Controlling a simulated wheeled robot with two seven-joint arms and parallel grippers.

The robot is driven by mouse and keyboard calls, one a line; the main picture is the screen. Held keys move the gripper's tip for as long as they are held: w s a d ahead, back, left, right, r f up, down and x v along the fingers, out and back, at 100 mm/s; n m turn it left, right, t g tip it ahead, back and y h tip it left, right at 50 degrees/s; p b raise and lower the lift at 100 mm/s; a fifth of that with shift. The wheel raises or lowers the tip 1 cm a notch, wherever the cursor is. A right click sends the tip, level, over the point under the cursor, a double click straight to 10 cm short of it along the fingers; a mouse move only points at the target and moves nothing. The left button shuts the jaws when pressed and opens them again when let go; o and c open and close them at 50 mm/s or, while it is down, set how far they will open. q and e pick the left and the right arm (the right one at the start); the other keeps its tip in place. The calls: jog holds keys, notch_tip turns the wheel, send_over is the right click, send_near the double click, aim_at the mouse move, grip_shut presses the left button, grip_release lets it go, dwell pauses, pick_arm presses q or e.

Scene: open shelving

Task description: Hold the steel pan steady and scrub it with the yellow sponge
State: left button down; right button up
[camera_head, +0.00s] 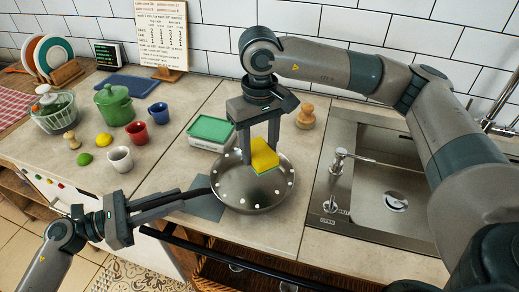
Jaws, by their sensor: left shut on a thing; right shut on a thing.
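The round steel pan (232,195) lies on the counter left of the sink, with several white spots around its inside. Its dark handle points left. My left gripper (207,192) comes in from the lower left and is shut on the handle. The yellow sponge (264,157) has a green underside. My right gripper (260,152) points down over the pan and is shut on the sponge, which is at the pan's upper right inside. I cannot tell whether the sponge presses on the pan's surface.
A grey cloth (205,207) lies under the handle. A green-lidded container (211,130) and a wooden brush (306,117) stand behind the pan. The sink (394,200) is on the right. Cups, a green pot (114,106) and a bowl (54,112) stand on the left.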

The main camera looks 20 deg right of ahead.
pick_arm(q)
jog(key=c, duration=1.5)
grip_release()
jog(key=shift+a, duration=0.1)
jog(key=a, duration=1.1)
jog(key=shift+a, duration=0.4)
pick_arm(e)
jog(key=shift+a, duration=0.1)
